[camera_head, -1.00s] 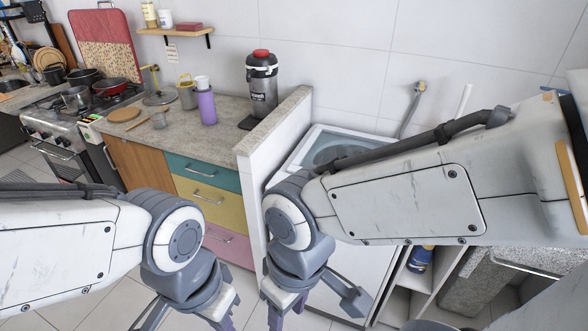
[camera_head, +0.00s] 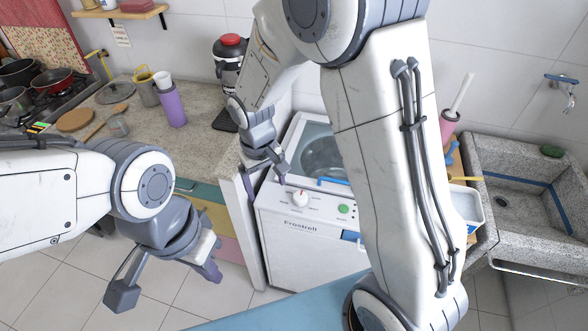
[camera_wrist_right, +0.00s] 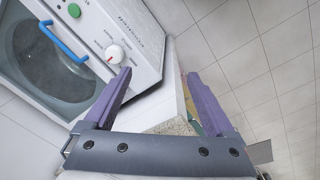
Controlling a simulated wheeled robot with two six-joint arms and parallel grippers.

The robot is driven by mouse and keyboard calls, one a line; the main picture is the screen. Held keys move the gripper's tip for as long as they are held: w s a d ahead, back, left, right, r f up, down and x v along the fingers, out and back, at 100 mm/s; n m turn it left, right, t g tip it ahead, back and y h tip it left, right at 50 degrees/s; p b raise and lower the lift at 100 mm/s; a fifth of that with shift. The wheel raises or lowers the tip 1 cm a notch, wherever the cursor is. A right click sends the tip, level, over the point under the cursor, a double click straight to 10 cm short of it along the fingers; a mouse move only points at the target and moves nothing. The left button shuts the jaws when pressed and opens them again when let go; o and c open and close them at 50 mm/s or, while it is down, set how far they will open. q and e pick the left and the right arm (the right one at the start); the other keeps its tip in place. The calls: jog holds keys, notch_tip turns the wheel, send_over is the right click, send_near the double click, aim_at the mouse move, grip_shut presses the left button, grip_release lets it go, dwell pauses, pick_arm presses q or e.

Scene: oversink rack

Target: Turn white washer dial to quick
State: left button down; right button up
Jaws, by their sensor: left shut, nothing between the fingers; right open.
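In the right wrist view, the dial (camera_wrist_right: 115,54) is just beyond the tip of the left-hand purple finger. My right gripper (camera_head: 266,182) is open and empty at the panel's left end, close to the dial but not around it. It also shows in the wrist view (camera_wrist_right: 158,74). My left gripper (camera_head: 212,267) is shut and empty, left of the washer.
A green button (camera_head: 343,208) sits right of the dial, and a blue handle (camera_head: 332,181) is on the lid behind. A stone sink (camera_head: 530,190) is at right. Open floor lies in front of the drawers.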

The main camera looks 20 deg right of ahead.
jog(key=w+d+f+m+p, duration=0.2)
jog(key=w+d+f+p, duration=0.1)
jog(key=w+d, duration=0.3)
jog(key=p, duration=0.2)
send_near(300, 195)
jog(key=shift+m+h, duration=0.3)
jog(key=shift+h, duration=0.1)
notch_tip(300, 195, down, 9)
jog(key=p, duration=0.3)
jog(key=shift+w+r, duration=0.1)
pick_arm(q)
notch_tip(300, 195, up, 10)
jog(key=shift+f, duration=0.2)
jog(key=shift+s, duration=0.1)
